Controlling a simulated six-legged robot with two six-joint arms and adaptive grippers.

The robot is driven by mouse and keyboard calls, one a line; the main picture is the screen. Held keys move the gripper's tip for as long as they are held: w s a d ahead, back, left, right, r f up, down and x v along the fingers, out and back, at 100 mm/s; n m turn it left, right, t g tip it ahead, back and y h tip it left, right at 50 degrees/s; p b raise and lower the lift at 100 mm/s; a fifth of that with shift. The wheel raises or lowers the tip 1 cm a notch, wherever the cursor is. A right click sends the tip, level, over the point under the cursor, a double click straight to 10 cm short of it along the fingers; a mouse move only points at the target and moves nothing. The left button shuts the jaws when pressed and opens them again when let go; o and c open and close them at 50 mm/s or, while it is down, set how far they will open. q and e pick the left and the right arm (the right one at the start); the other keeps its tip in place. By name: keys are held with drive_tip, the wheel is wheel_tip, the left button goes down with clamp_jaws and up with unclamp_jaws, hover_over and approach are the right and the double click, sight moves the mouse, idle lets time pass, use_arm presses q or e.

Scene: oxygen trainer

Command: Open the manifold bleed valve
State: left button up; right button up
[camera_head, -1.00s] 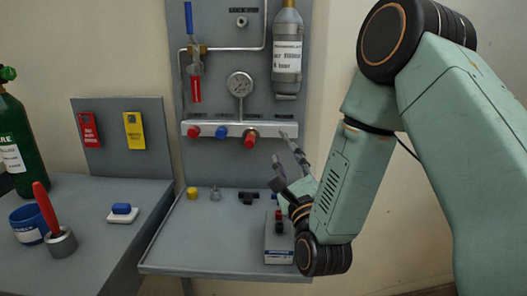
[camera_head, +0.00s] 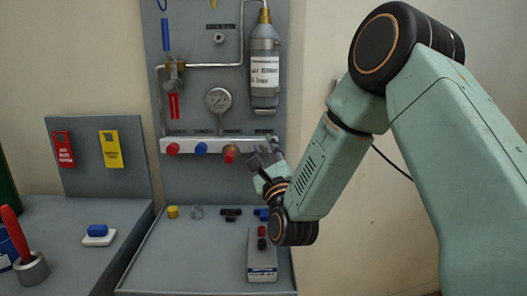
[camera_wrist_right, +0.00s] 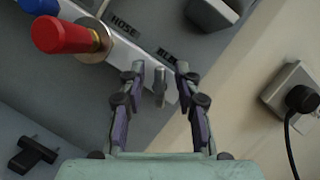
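The manifold (camera_head: 198,147) is a pale bar across the grey panel. It carries red, blue and red knobs, and its right end is partly hidden by my right gripper (camera_head: 264,152). In the right wrist view, a small grey metal lever (camera_wrist_right: 159,83) stands below a partly visible label starting "BLE" on the bar. My right gripper (camera_wrist_right: 158,76) is open, with one finger on each side of this lever. Gaps show between the lever and both fingers. My left gripper is not in view.
A red knob (camera_wrist_right: 72,36) on a brass fitting is left of the fingers in the wrist view. A pressure gauge (camera_head: 219,101) and a grey cylinder (camera_head: 264,68) are above the manifold. A grey box (camera_head: 262,262) and small fittings occupy the shelf below.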

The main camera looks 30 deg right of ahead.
drive_tip(key=shift+c, duration=0.3)
clamp_jaws()
